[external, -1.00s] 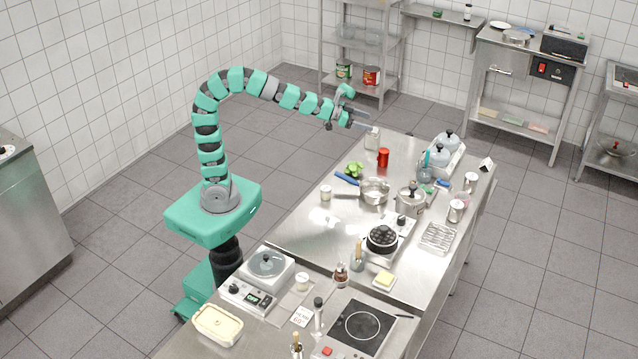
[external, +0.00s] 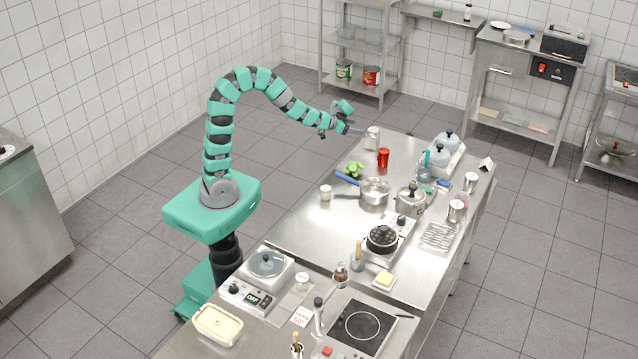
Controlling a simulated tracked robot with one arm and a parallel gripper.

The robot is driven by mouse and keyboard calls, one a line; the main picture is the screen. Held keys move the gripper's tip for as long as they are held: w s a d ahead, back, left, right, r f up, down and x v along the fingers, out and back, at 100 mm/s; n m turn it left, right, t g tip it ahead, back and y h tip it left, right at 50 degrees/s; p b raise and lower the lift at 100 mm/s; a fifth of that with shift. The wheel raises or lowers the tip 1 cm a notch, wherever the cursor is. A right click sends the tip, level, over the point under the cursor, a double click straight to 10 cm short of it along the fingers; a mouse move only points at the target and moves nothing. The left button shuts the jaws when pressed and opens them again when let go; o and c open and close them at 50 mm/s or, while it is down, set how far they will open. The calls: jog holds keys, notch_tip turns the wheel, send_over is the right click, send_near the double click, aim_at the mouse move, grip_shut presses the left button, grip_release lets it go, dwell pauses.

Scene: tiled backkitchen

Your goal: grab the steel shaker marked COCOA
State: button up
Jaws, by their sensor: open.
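Several small steel shakers stand on the steel table. One (external: 372,139) is at the far left corner, close to my gripper. Two more stand at the right side, one (external: 470,182) near the right edge and another (external: 456,211) a little nearer. No lettering can be read at this size, so I cannot tell which is marked COCOA. My gripper (external: 352,119) is open and empty, just left of the far corner shaker. Its fingers point toward that shaker; whether they touch it cannot be told.
Green vegetables (external: 355,169), a saucepan (external: 374,191) and a lidded pot (external: 410,200) are nearer on the table.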

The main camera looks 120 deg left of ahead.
aim_at(369, 130)
jog(key=x, duration=0.5)
jog(key=shift+w+a, duration=0.2)
jog(key=shift+x, duration=2.6)
jog(key=shift+w+d+f, duration=0.1)
jog(key=shift+d+f, duration=0.05)
jog(key=c, duration=1.2)
